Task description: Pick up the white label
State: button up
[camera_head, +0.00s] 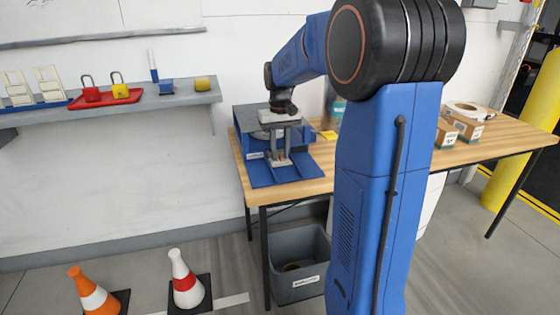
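My gripper (281,158) points down over the front tray of a blue label-printer-like device (262,177) on the wooden table. Its two grey fingers show with a gap between them. A small pale patch with some reddish brown lies at the fingertips; it may be the white label, but it is too small to be sure. I cannot tell whether the fingers touch it or stand around it.
A yellow piece (328,135) and cardboard boxes (466,127) with a tape roll (470,110) stand on the table (400,165). A grey bin (299,283) is below. Padlocks (120,88) sit on the wall shelf (150,104). Cones (184,282) stand at lower left.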

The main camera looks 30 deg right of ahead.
jog(key=shift+f, duration=0.1)
jog(key=shift+c, duration=0.6)
grip_shut()
